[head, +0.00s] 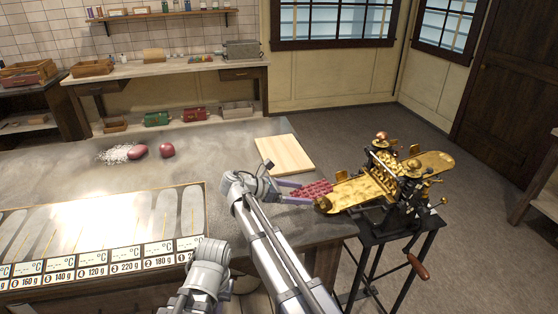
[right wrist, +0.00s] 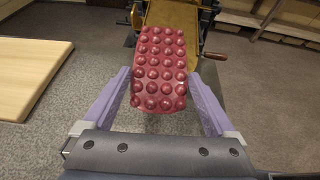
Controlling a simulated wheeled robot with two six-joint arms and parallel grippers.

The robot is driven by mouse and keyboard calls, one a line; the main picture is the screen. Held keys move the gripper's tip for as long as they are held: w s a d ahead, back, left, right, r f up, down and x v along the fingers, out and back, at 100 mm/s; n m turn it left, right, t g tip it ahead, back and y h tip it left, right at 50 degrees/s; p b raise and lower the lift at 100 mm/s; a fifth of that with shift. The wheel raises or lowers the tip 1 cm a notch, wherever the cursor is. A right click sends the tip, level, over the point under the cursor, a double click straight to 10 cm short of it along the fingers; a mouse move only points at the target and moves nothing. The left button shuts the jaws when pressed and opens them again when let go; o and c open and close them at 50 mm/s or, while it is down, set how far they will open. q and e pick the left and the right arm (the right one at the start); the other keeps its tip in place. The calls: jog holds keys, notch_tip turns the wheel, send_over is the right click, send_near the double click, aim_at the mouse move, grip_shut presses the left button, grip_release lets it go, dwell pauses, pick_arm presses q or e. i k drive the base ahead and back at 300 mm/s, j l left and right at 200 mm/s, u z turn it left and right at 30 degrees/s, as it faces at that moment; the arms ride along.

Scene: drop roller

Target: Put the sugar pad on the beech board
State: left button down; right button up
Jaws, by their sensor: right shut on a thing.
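The sugar pad (head: 313,188) is a dark red slab covered with rows of round bumps. My right gripper (head: 300,191) is shut on it, with one finger along each side, and the right wrist view shows the pad (right wrist: 160,62) between both fingers. The pad is held at the near end of the brass chute of the drop roller (head: 352,190); I cannot tell whether they touch. The beech board (head: 284,153) is a pale, bare wooden rectangle on the table's right corner. It lies left of the pad in the right wrist view (right wrist: 28,72). My left gripper is not in view.
The drop roller stands on a dark stand with a crank handle (head: 416,266) right of the table. Two red lumps (head: 167,149) and a white pile (head: 115,154) lie on the grey table. A framed temperature chart (head: 110,230) fills the table's front left.

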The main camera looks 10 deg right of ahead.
aim_at(282, 152)
jog(key=u, duration=1.1)
jog(key=l, duration=1.7)
